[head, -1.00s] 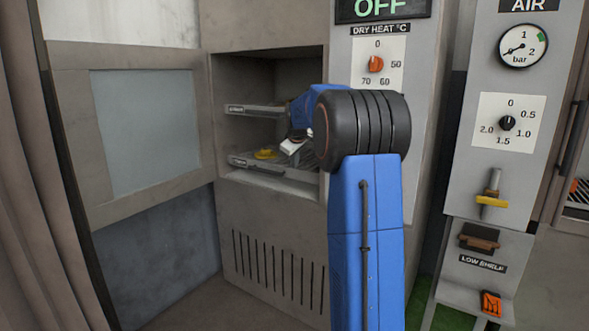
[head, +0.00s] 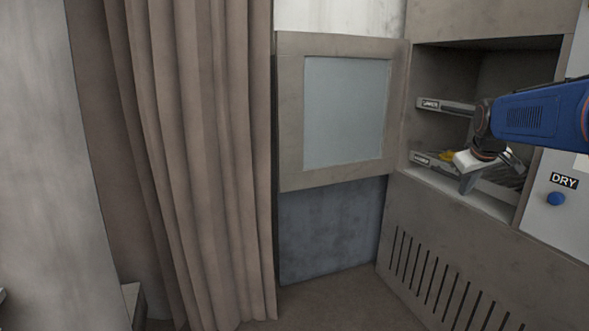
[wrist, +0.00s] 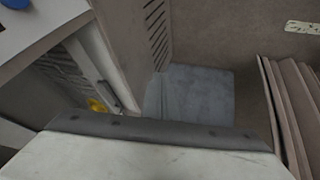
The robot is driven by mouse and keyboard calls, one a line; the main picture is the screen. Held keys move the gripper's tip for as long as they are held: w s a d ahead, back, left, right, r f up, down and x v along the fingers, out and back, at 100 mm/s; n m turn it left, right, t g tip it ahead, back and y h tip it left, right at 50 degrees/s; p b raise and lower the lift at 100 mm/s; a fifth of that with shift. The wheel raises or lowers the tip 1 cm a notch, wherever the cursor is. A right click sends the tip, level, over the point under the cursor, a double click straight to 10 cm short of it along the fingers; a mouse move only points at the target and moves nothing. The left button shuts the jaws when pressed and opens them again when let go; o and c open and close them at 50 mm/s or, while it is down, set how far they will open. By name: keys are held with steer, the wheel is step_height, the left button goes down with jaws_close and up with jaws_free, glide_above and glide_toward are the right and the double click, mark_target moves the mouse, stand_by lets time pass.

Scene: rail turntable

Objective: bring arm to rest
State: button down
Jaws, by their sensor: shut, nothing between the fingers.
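My blue arm comes in from the right of the head view and reaches across the open drying cabinet (head: 545,235). My gripper (head: 470,182) hangs at the arm's end in front of the cabinet opening, shut and empty, pointing down. It overlaps the lower shelf (head: 425,160) in the picture; I cannot tell the exact gap. In the wrist view a pale body with a dark edge fills the bottom, and the fingertips do not show.
The cabinet door (head: 290,110) stands open to the left. A yellow item (head: 447,156) lies on the lower shelf, partly hidden by my gripper. An upper shelf (head: 440,106) is above it. A brown curtain (head: 200,150) hangs at left. A blue knob (head: 556,198) is at right.

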steer(key=s+a+f+y, duration=0.1)
steer(key=s+a+f, duration=0.2)
steer(key=s+a, duration=0.5)
steer(key=s+a+f, duration=0.2)
steer(key=s+a, duration=0.3)
steer(key=s, duration=0.5)
steer(key=s+a+f+m, duration=0.1)
steer(key=s+a+f, duration=0.2)
steer(key=s+f, duration=0.2)
steer(key=s+a+f+g+y, duration=0.1)
steer(key=s+a+f, duration=0.2)
steer(key=s, duration=0.8)
step_height(320, 180, down, 3)
steer(key=shift+a+r+m, duration=0.1)
steer(key=shift+a+m, duration=0.1)
steer(key=shift+m, duration=0.2)
